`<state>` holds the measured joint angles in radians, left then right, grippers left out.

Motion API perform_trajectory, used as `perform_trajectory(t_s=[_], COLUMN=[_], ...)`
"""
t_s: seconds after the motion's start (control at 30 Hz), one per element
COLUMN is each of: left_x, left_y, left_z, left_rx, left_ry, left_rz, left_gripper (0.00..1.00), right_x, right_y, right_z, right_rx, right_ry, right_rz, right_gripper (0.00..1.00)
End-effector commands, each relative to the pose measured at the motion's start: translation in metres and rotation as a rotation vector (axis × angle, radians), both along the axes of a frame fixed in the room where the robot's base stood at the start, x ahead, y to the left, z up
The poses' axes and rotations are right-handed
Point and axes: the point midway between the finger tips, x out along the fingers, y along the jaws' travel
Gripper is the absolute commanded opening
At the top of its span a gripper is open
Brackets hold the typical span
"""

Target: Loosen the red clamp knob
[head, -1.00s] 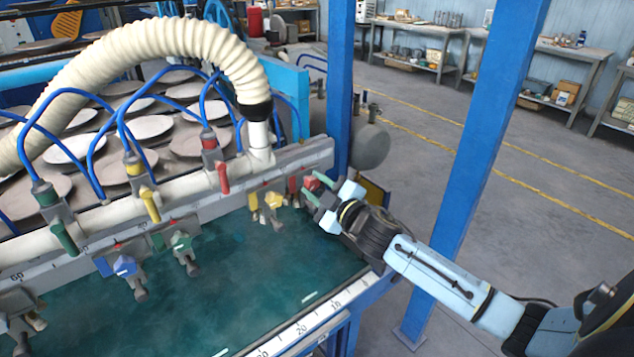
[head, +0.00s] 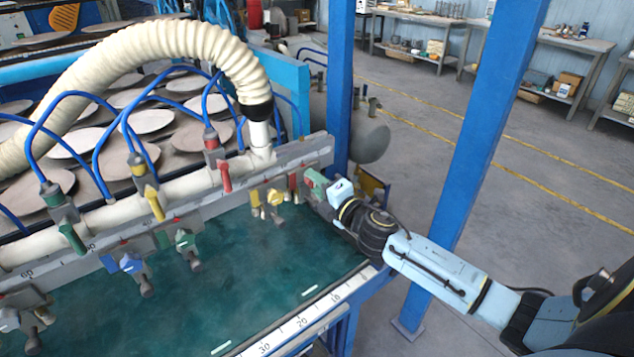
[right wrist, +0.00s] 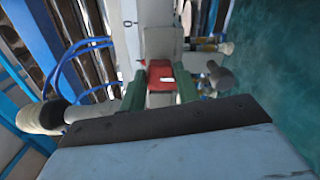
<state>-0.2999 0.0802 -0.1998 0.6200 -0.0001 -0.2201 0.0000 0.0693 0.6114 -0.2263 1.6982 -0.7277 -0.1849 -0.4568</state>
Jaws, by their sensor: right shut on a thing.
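The red clamp (head: 293,181) sits at the right end of the grey rail (head: 317,152). Its red knob (right wrist: 160,74) shows in the right wrist view between my green fingertips. My right gripper (head: 308,184) is shut on the red knob, with a finger on each side of it. In the head view the gripper hides the knob, and only a strip of red body shows beside it. My left gripper is in neither current view.
A yellow clamp (head: 272,201) is close left of the red one; green (head: 184,246) and blue (head: 126,263) clamps are farther left. Valves with coloured handles line the pipe above. A blue post (head: 340,90) stands just behind my gripper. The green bed (head: 230,290) in front is clear.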

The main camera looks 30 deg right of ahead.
Motion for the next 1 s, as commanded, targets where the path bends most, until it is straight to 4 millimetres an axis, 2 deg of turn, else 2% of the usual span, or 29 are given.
perform_trajectory(t_s=[0.5,1.0], left_x=[0.0000,0.0000], left_y=[-0.0001,-0.0003], left_z=[0.0053,0.0067], left_rx=[0.000,0.000], left_ry=[0.000,0.000], left_rz=[0.000,0.000], left_gripper=[0.00,0.00], right_x=[0.0001,0.0000], right_y=[0.0002,0.0000], right_z=[0.0001,-0.0007], right_rx=[-0.425,-0.576], right_ry=[-0.034,-0.045], right_rz=[0.001,0.001], right_gripper=[0.09,0.09])
